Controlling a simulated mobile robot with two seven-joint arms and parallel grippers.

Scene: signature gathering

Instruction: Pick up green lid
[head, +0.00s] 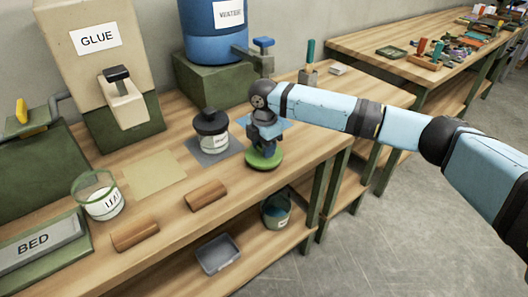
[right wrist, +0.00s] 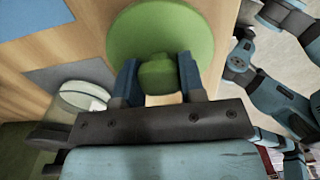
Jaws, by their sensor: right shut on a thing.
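The green lid (head: 264,160) is a round disc with a knob, near the front edge of the wooden workbench in the head view. My right gripper (head: 264,144) is above it, pointing down. In the right wrist view the green lid (right wrist: 160,32) fills the top middle, and the right gripper (right wrist: 160,84) has its blue fingers on both sides of the green knob (right wrist: 158,74), shut on it. I cannot tell whether the lid touches the bench. My left gripper is not in view.
A white jar with a black lid (head: 211,122) stands left of the gripper on a grey mat (head: 231,147). A blue mat (head: 270,123) lies behind. Two wooden blocks (head: 206,195) (head: 135,233), a tan mat (head: 154,171) and a green-rimmed glass jar (head: 101,204) are further left.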

